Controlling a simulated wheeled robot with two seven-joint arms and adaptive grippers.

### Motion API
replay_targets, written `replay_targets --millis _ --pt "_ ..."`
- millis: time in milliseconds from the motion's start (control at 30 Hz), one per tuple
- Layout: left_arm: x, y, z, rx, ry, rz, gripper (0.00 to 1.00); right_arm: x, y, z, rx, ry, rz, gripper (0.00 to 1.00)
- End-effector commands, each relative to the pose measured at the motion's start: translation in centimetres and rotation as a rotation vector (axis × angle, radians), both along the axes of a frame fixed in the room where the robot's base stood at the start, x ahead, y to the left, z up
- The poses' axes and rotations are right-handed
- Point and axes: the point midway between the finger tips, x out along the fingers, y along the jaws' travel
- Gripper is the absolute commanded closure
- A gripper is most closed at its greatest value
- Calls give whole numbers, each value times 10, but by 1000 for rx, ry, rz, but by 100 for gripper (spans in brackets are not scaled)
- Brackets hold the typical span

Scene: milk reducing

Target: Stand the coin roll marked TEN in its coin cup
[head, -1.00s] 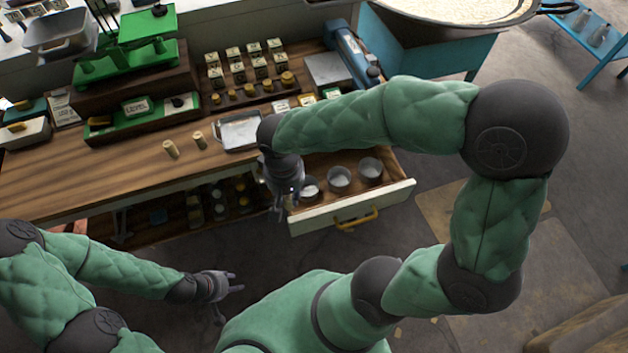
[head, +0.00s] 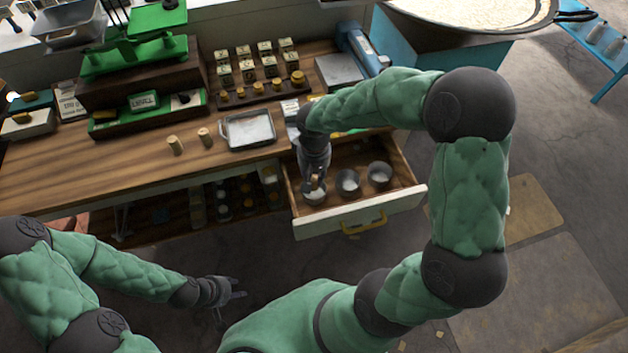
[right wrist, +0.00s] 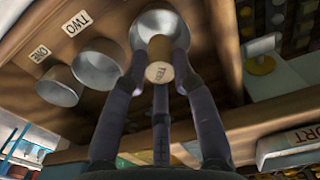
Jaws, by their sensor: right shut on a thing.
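The coin roll (right wrist: 159,73), with its round end marked and facing the camera, is between the fingers of my right gripper (right wrist: 158,78). In the head view my right gripper (head: 316,182) points down into the open drawer, at the leftmost metal cup (head: 314,196). In the right wrist view that cup (right wrist: 150,22) lies right behind the roll; whether the roll's lower end is inside its rim or just above is hard to tell. The cup's own label is hidden. My left gripper (head: 228,291) is empty, fingers apart, low over the floor.
Two more cups, the middle one (head: 347,181) and the right one (head: 379,174), stand in the drawer (head: 400,198); labels TWO (right wrist: 77,23) and ONE (right wrist: 39,53) show. Two rolls (head: 175,145) (head: 205,136) stand on the counter beside a metal tray (head: 248,130).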

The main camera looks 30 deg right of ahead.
Motion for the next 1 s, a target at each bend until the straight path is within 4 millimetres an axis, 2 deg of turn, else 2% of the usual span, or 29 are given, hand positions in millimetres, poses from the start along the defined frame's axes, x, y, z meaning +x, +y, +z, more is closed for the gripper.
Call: replay_targets --millis 33,133,967,1000 --pt "0 0 -5 0 0 0 60 -1 1 -12 0 5 2 100" --pt "0 0 -8 0 0 0 60 -1 1 -23 0 3 3 100" --pt "0 0 -17 0 0 0 60 -1 1 -35 0 1 1 100" --pt "0 0 -17 0 0 0 60 -1 1 -35 0 2 2 67"
